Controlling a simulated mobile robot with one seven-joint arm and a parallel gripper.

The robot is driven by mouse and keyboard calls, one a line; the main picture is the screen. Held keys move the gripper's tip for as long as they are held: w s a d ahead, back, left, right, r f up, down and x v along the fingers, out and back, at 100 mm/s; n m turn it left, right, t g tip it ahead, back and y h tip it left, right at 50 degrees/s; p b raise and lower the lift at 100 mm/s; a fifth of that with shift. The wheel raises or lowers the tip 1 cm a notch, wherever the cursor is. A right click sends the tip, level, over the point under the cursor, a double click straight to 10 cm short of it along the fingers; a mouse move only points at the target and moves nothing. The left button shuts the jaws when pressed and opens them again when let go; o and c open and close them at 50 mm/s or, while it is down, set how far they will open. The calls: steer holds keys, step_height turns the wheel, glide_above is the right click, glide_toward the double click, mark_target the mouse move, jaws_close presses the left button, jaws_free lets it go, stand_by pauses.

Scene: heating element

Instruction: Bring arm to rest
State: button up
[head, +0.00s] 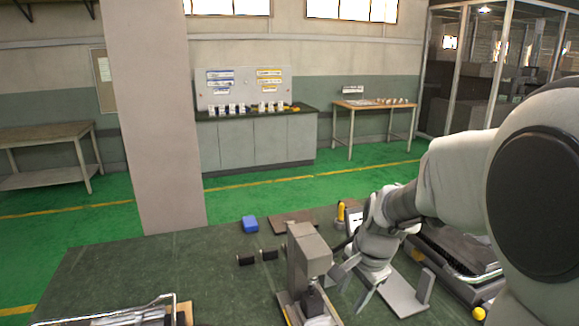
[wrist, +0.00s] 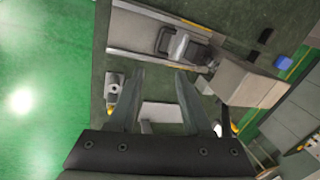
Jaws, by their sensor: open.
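My gripper (head: 350,286) hangs low over the green-topped workbench (head: 160,265), its two fingers spread and pointing down. It is just right of a grey upright bench device (head: 307,255) on a base plate. I cannot tell in the head view whether the fingers touch the device. In the wrist view, the gripper (wrist: 160,72) shows two parted fingers with nothing held between them. The grey device (wrist: 245,84) is to their right. My arm reaches in from the right of the head view.
A metal bracket plate (head: 402,297) and a tray with a metal handle (head: 455,262) lie right of the gripper. A blue box (head: 250,224) and a yellow-topped item (head: 340,213) stand at the back. Another handled tray (head: 120,316) is front left. The bench's left middle is clear.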

steer(key=s+r+n+t, duration=0.1)
steer(key=s+r+n, duration=0.4)
steer(key=s, duration=0.4)
steer(key=s+r+n+t+h, duration=0.1)
steer(key=s+r+n, duration=0.4)
steer(key=s+n, duration=0.2)
steer(key=s, duration=0.2)
steer(key=shift+s+d+r+t, duration=0.3)
steer(key=shift+d+t, duration=0.1)
